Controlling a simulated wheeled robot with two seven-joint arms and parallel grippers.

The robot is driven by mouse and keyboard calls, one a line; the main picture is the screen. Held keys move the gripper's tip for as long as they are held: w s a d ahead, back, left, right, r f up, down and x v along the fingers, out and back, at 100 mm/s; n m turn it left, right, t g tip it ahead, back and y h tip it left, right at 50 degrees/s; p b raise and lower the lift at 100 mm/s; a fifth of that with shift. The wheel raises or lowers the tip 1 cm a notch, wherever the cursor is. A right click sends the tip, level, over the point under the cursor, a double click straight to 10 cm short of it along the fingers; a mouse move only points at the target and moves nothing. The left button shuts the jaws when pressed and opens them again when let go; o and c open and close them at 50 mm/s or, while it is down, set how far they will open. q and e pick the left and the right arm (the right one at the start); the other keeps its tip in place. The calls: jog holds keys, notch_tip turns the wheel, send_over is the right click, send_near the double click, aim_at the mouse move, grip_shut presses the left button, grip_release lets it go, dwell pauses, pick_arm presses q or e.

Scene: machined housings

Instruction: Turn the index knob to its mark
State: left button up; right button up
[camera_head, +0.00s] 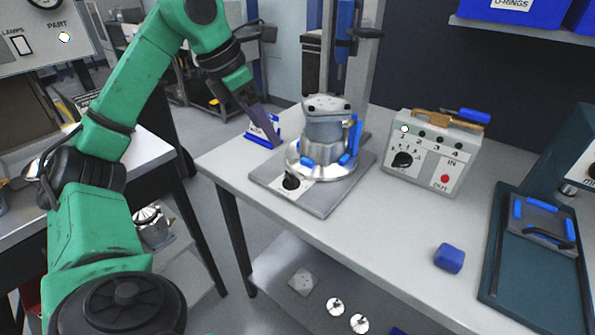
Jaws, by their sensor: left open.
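A black knob (291,181) with a white mark plate beside it sits at the front left of the grey fixture base (325,205) on the bench. A metal housing (325,125) stands upright on the round fixture, with blue clamps around it. Another black knob (402,160) is on the front of a pale control box (428,165), with small numbers around it. Which one is the index knob I cannot tell for sure. My right gripper is out of view.
A blue block (449,258) lies on the front right of the bench (390,235).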

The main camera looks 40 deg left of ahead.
pick_arm(q)
jog(key=b, duration=0.2)
send_near(291, 174)
jog(key=b+x, duration=0.2)
jog(key=x, duration=0.6)
jog(key=shift+w+f, duration=0.1)
jog(key=shift+f, duration=0.25)
grip_shut()
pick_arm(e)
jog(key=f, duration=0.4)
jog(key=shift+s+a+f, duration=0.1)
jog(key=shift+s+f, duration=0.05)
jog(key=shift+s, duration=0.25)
